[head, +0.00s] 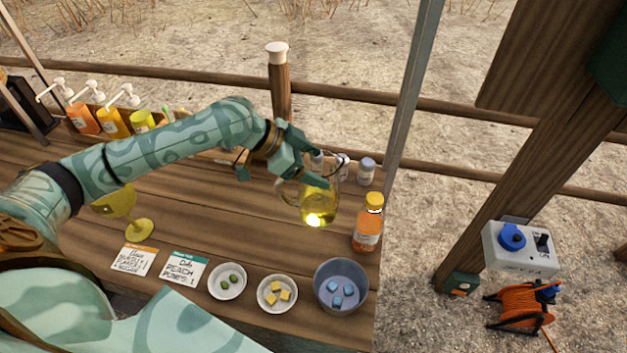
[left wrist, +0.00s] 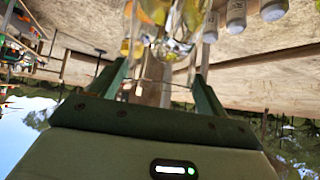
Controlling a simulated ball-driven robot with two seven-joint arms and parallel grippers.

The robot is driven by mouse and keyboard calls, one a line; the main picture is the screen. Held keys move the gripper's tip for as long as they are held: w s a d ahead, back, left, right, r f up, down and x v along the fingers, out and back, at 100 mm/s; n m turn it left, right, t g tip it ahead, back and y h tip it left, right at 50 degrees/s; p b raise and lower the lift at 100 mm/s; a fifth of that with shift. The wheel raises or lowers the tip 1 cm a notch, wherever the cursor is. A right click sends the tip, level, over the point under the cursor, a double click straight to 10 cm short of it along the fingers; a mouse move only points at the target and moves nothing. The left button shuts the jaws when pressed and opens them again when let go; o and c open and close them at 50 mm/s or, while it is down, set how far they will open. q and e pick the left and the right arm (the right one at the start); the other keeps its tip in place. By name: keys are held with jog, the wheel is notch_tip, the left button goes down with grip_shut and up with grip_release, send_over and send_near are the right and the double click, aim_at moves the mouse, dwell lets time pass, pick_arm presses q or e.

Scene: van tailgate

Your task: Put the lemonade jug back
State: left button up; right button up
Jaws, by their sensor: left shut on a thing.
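The lemonade jug (head: 319,205) is a clear glass jug with yellow liquid in it. It is near the right end of the wooden counter, just left of an orange bottle (head: 368,228). My left gripper (head: 305,172) is shut on the jug near its upper part and covers some of it. I cannot tell whether the jug's base touches the counter. In the left wrist view the jug (left wrist: 170,25) shows upside down between the fingers (left wrist: 160,75), cut off by the top edge. My right gripper is not in view.
Small white-labelled jars (head: 366,171) stand behind the jug. In front are a blue bowl (head: 341,307), a bowl of yellow cubes (head: 264,303), a bowl of olives (head: 213,286) and cards (head: 184,267). A yellow goblet (head: 137,228) and pump bottles (head: 84,118) stand left. A post (head: 412,90) rises right.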

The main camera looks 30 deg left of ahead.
pick_arm(q)
jog(key=w+a+f, duration=0.1)
jog(key=w+f, duration=0.1)
jog(key=w+a+f+b, duration=0.1)
jog(key=w+f, duration=0.2)
jog(key=f, duration=0.1)
jog(key=shift+w+a+b, duration=0.35)
jog(key=shift+w+a, duration=0.05)
jog(key=shift+w+a+f, duration=0.1)
jog(key=shift+f, duration=0.75)
jog(key=shift+w+a+f, duration=0.1)
jog(key=shift+f, duration=0.75)
jog(key=shift+b, duration=0.3)
jog(key=o, duration=2)
jog(key=shift+s+f, duration=0.15)
jog(key=shift+f, duration=0.05)
jog(key=shift+r, duration=0.1)
jog(key=p, duration=0.1)
send_near(313, 171)
jog(key=w+a+f, duration=0.1)
jog(key=a+f, duration=0.1)
jog(key=shift+w+a+r, duration=0.15)
jog(key=shift+w+r, duration=0.05)
jog(key=shift+w, duration=0.05)
